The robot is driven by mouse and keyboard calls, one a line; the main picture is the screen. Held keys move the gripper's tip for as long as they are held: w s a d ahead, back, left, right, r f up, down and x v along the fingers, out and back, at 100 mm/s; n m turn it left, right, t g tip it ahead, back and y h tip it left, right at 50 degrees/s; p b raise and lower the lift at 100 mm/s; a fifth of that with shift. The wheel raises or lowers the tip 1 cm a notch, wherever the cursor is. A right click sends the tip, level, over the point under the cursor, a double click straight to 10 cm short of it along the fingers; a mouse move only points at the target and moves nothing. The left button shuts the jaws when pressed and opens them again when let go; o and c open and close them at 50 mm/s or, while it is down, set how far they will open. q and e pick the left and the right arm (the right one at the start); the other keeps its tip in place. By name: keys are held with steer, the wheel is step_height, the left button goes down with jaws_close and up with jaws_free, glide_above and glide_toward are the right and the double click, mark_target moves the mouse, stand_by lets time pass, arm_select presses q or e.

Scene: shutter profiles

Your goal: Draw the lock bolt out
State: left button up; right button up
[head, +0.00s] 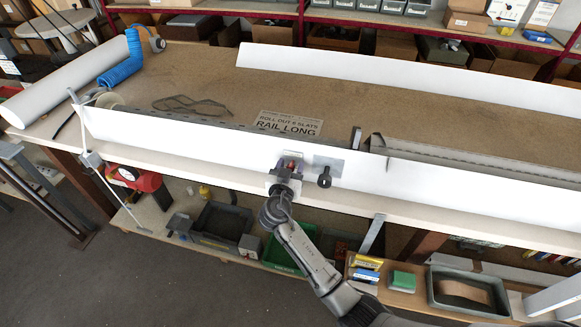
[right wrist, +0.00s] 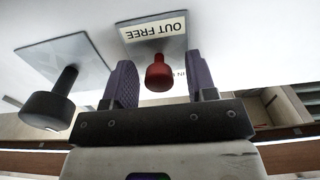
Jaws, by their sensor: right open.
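A red knob (right wrist: 158,75) stands out from a small metal plate on the white profile (head: 220,142); the plate has a label reading OUT FREE (right wrist: 156,32), upside down in the right wrist view. I take the red knob as the lock bolt's grip. My right gripper (head: 290,168) is at the front face of the profile. In the right wrist view its two purple-grey fingers (right wrist: 160,80) are apart, one on each side of the red knob, with gaps visible. A black knob (right wrist: 48,108) on a grey plate (head: 328,163) is beside it. My left gripper is out of view.
A second white profile (head: 400,75) lies along the back of the bench (head: 215,70). A sign reading RAIL LONG (head: 288,124) and a wire loop (head: 190,106) lie between. A white roll (head: 65,90) and blue coil (head: 120,72) are at left.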

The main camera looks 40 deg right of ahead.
steer(key=shift+c, duration=0.4)
jaws_close()
